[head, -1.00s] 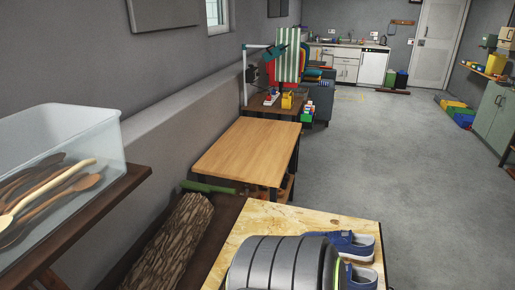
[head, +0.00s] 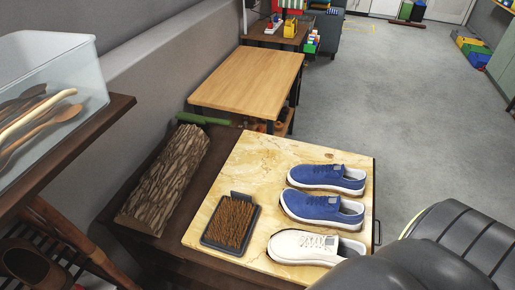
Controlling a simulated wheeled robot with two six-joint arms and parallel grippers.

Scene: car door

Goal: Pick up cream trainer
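The cream trainer (head: 300,246) lies on the near right part of a light wooden board (head: 262,158), in front of two blue trainers. Neither of my grippers shows in the head view.
A brush with brown bristles (head: 232,222) lies on the board left of the cream trainer. A bark-covered log (head: 168,175) lies left of the board. A clear bin of wooden spoons (head: 62,68) stands on a shelf at the left. Open floor (head: 390,100) lies to the right.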

